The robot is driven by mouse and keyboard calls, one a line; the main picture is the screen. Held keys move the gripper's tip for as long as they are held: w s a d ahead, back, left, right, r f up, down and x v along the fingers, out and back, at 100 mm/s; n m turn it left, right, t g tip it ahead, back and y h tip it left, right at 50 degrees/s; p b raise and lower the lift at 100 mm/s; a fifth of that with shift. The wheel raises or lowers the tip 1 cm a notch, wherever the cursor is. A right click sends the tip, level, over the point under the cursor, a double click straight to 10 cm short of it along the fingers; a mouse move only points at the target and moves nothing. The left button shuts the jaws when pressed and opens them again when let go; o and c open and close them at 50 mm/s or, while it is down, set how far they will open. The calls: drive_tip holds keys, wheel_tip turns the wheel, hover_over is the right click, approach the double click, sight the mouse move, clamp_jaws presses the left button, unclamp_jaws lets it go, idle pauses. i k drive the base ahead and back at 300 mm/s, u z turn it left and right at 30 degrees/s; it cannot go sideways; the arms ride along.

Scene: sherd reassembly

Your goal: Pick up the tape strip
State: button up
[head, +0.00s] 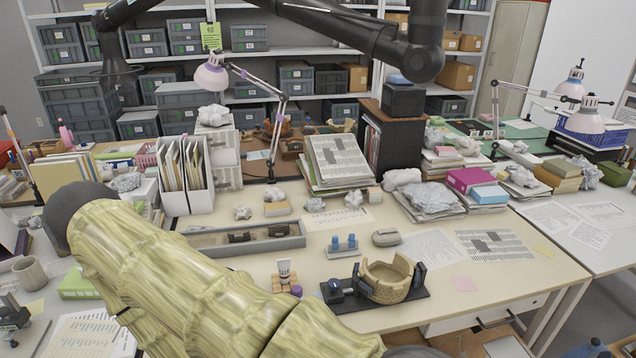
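I cannot make out a tape strip for certain in the head view. A tan, partly built pot with a broken rim (386,278) sits on a black stand (362,302) near the table's front. A small white cup (284,268) stands by small wooden blocks just left of it. A long grey tray (204,243) with dark pieces in it lies behind. My gripper is not in view. A large yellow-brown covered arm part fills the lower left and hides part of the table.
Two blue-topped items (343,243) and a grey rounded object (386,237) stand behind the pot. Paper stacks, white file holders (186,177) and crumpled paper crowd the table's back. The front right tabletop (510,280) is fairly clear.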

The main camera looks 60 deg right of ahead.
sight(335, 241)
drive_tip(key=z, duration=1.3)
